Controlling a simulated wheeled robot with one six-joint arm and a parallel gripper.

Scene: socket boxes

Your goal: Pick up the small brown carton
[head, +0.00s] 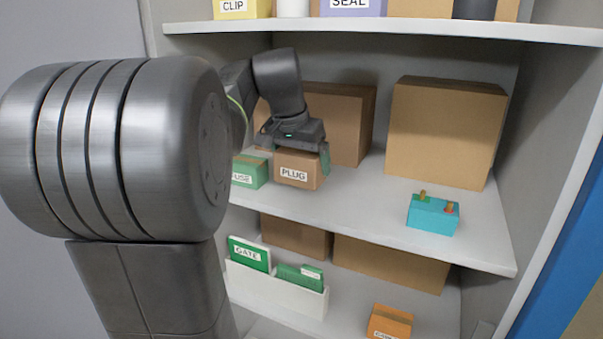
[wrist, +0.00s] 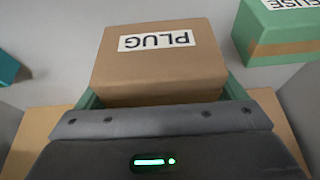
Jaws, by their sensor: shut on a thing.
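The small brown carton (head: 299,169) has a white PLUG label and is at the middle shelf, near its front edge. In the wrist view the carton (wrist: 160,62) fills the middle, its label upside down. My gripper (head: 322,155) is shut on the carton, with its green fingers at the carton's two sides. The fingers also show beside the carton in the wrist view (wrist: 160,92). I cannot tell whether the carton's underside touches the shelf.
A green FUSE box (head: 250,171) stands close to the left of the carton. Large plain brown boxes (head: 443,133) stand behind. A teal box with two terminals (head: 433,214) is to the right. The upper shelf (head: 420,29) overhangs my arm. The shelf between carton and teal box is clear.

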